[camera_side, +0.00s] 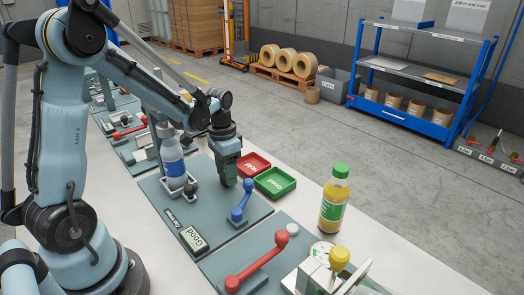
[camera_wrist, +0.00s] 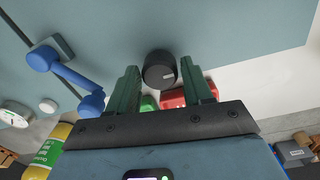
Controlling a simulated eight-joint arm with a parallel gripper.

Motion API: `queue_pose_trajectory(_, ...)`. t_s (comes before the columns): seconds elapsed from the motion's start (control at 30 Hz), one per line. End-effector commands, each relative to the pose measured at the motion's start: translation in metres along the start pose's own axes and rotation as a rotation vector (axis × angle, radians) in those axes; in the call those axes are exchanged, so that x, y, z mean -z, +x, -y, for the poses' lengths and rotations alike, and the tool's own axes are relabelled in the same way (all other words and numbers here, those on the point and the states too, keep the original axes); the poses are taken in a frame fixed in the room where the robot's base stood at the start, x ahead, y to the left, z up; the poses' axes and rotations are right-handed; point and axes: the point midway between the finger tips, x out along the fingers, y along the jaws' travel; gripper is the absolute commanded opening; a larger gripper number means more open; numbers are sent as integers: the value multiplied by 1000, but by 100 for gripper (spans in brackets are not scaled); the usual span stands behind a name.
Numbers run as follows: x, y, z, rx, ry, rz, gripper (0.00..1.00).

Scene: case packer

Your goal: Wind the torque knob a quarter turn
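The torque knob (camera_wrist: 160,70) is a round black knob with a white pointer mark, on the grey-blue station plate in the wrist view. The mark points to the right. My gripper (camera_wrist: 159,66) has its two green fingers apart, one on each side of the knob, with narrow gaps; I see no clear contact. In the side view, my gripper (camera_side: 228,178) points down over the station plate (camera_side: 215,215). It hides the knob there.
A blue lever (camera_side: 240,206) stands close beside my gripper. A bottle with a blue label (camera_side: 172,160) stands in a holder to the left. Red (camera_side: 253,165) and green (camera_side: 275,181) trays lie behind. A yellow juice bottle (camera_side: 334,203) and red lever (camera_side: 258,262) are at the right.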

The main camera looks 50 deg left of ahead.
Motion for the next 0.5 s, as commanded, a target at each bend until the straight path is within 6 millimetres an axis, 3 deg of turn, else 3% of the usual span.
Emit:
queue_pose_trajectory(0.1, 0, 0, 0, 0, 0, 0, 67)
queue_pose_trajectory(0.5, 0, -6, 0, 1, -1, -1, 67)
